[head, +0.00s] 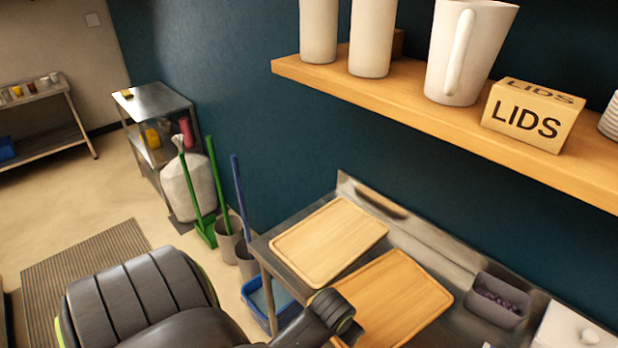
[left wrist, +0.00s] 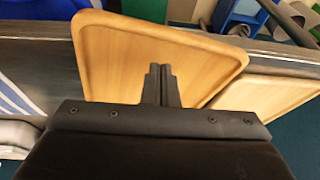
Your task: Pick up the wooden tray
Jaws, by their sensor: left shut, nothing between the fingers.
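Two wooden trays lie on the metal counter in the head view: a paler one (head: 328,240) farther off and a more orange one (head: 400,296) nearer, partly hidden by my left arm. In the left wrist view a wooden tray (left wrist: 112,58) fills the middle, and part of a second, paler tray (left wrist: 268,91) shows at the right. My left gripper (left wrist: 160,72) is shut and empty, its fingertips in front of the middle tray; contact cannot be told. In the head view its fingertips are hidden. My right gripper is in neither view.
A grey bin with dark contents (head: 497,300) and a white lidded container (head: 578,330) stand right of the trays. A wooden shelf (head: 430,112) with white jugs and a LIDS box (head: 530,115) hangs above. A blue bin (head: 268,300) stands on the floor left of the counter (head: 272,262).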

